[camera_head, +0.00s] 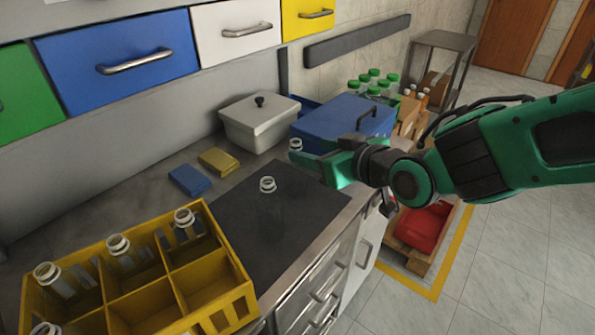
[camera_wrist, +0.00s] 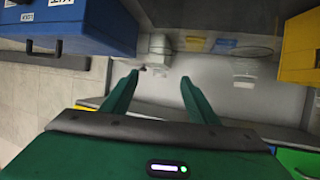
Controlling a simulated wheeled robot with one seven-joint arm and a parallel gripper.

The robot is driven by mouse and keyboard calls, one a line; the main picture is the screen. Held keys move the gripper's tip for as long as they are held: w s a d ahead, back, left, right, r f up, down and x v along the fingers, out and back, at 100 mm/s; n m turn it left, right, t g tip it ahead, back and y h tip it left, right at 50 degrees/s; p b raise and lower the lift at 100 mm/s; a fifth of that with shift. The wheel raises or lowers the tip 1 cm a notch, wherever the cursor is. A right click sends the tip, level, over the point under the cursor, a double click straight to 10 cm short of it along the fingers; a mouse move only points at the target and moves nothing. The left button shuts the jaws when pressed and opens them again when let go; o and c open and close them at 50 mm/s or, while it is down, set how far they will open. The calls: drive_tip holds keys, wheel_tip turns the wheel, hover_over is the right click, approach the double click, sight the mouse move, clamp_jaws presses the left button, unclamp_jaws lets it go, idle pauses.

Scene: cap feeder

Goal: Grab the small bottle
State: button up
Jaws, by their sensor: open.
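A small clear bottle (camera_head: 295,145) shows only its pale neck in the head view, just beyond my gripper (camera_head: 318,165); my green fingers hide the rest. A pale, clear bottle shape, likely the same one, stands ahead of and between my fingertips in the wrist view (camera_wrist: 160,46). My gripper is open and empty in the wrist view (camera_wrist: 158,80), apart from that bottle. Another, larger clear bottle (camera_head: 269,208) stands upright on the dark mat (camera_head: 235,215). It seems to show faintly at the right in the wrist view (camera_wrist: 246,68).
A yellow divided crate (camera_head: 225,262) holding several clear bottles stands at the front left. A blue box (camera_head: 342,122) and a grey lidded box (camera_head: 258,124) stand behind. Blue (camera_head: 189,180) and yellow (camera_head: 219,161) blocks lie by the mat. Drawers hang above the counter.

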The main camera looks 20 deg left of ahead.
sight(297, 149)
drive_tip(key=shift+f+x, duration=0.15)
drive_tip(key=shift+x, duration=1.85)
drive_tip(key=shift+f+x, duration=0.15)
drive_tip(key=shift+x, duration=1.8)
drive_tip(key=shift+d, duration=0.15)
drive_tip(key=c, duration=1.4)
drive_tip(key=shift+f, duration=0.1)
clamp_jaws()
